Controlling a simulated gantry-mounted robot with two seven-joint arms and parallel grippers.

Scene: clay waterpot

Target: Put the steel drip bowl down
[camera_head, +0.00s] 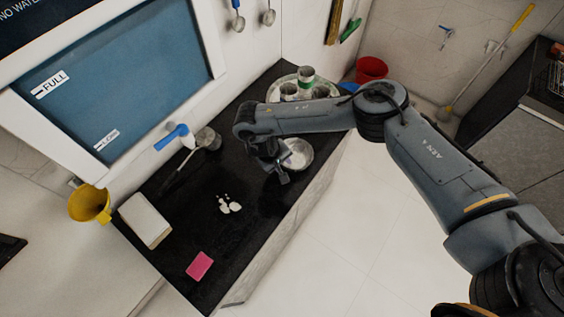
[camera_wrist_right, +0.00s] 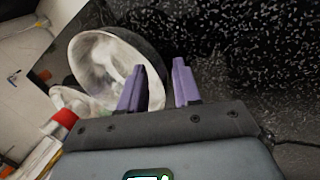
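The steel drip bowl (camera_head: 299,154) is a round, shiny bowl near the front edge of the black counter, right beside my right gripper (camera_head: 279,174). In the right wrist view the bowl (camera_wrist_right: 96,62) is at the left, tilted in the picture, with its pale inside showing. The purple fingers of my right gripper (camera_wrist_right: 159,85) are apart, with a clear gap between them. One finger overlaps the bowl's side and the other is beyond its outer wall. I cannot tell whether they touch it. The bowl seems to be at counter level. My left gripper is not in view.
A round tray (camera_head: 273,94) with several cups stands at the far end. A pink sponge (camera_head: 200,266), white pieces (camera_head: 229,205), a pale block (camera_head: 145,220) and a metal dipper (camera_head: 206,139) lie on the counter. The counter's front edge is close to the bowl.

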